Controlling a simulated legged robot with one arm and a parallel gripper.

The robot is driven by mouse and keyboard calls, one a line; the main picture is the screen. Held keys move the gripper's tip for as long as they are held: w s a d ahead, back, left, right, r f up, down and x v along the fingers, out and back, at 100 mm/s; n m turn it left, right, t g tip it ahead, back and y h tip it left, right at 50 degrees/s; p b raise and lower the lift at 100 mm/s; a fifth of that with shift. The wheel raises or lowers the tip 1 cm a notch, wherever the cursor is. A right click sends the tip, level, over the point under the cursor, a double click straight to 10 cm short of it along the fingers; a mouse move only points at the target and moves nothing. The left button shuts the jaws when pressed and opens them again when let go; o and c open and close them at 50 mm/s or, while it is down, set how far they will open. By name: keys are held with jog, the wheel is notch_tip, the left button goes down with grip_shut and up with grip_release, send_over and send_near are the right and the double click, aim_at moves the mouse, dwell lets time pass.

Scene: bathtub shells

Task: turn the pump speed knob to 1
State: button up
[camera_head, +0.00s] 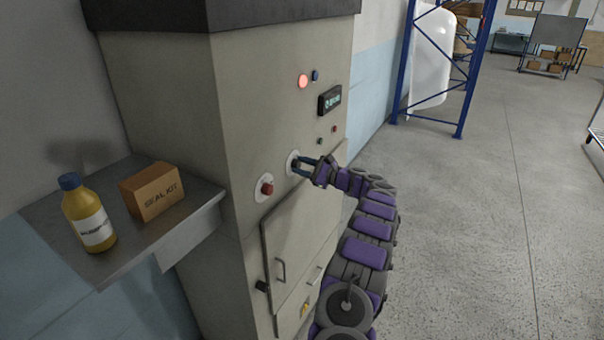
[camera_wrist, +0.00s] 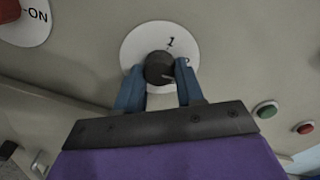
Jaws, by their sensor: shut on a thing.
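The pump speed knob (camera_wrist: 158,67) is a small dark round knob on a white round dial plate (camera_wrist: 131,46) in the wrist view. A "1" is printed above the knob, slightly right, and another mark, partly covered, is at its right. A faint light line on the knob's face lies at its lower right, pointing roughly right; its exact setting is hard to read. My gripper (camera_wrist: 159,75) has its blue fingers on either side of the knob and is shut on it. In the head view my gripper (camera_head: 299,166) reaches the dial plate (camera_head: 290,160) on the cabinet front; the knob is mostly hidden there.
A red knob (camera_head: 267,188) on a white plate is left of the dial. Green and red buttons (camera_head: 333,129), a small display (camera_head: 330,100) and a lit red lamp (camera_head: 303,81) are above. A side shelf holds a yellow bottle (camera_head: 88,213) and a box (camera_head: 151,192). Right floor is open.

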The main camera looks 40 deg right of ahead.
jog(key=n+b, duration=0.3)
jog(key=shift+f+n, duration=0.15)
jog(key=shift+n, duration=0.25)
jog(key=n+b, duration=0.4)
jog(key=shift+d+f+n, duration=0.1)
jog(key=shift+n, duration=0.2)
jog(key=n+b, duration=0.2)
jog(key=n, duration=0.1)
jog(key=shift+n, duration=0.3)
jog(key=shift+n+b, duration=0.35)
jog(key=shift+n, duration=1.55)
jog(key=o, duration=1)
jog(key=shift+o, duration=0.2)
jog(key=shift+s+r, duration=0.1)
jog(key=shift+r, duration=0.1)
